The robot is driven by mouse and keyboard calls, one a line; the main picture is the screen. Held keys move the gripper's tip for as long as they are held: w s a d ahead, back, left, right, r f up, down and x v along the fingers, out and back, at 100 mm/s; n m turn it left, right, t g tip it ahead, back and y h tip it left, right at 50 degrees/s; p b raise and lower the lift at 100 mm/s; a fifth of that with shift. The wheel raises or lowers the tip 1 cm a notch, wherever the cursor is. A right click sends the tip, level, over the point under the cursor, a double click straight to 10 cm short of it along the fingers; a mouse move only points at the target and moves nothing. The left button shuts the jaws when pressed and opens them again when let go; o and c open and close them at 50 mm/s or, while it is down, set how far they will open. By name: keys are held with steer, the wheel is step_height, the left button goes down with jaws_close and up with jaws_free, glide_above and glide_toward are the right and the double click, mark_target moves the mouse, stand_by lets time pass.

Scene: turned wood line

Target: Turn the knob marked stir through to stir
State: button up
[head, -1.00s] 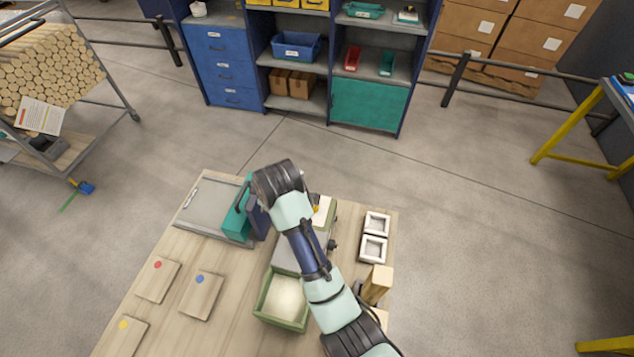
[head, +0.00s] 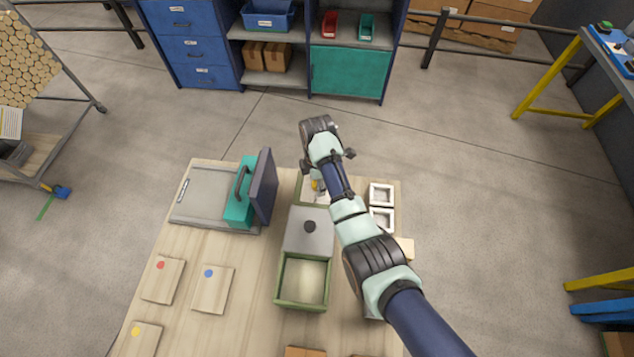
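A green box-like unit (head: 279,290) stands on the wooden table, with an open bin of pale material at its near end. I cannot read any marking, so I cannot tell whether this is the stir knob. My arm crosses from the lower right over the unit's right side, hiding part of it. My wrist end (head: 320,130) is above the table's far edge, beyond the knob and apart from it. My gripper's fingers cannot be made out clearly, nor their opening.
White square frames (head: 381,194) are at the right. Dotted wooden plates (head: 212,290) lie at the left, with bare table between.

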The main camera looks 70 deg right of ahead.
steer(key=shift+f, duration=0.3)
steer(key=c, duration=1.2)
steer(key=shift+o, duration=0.3)
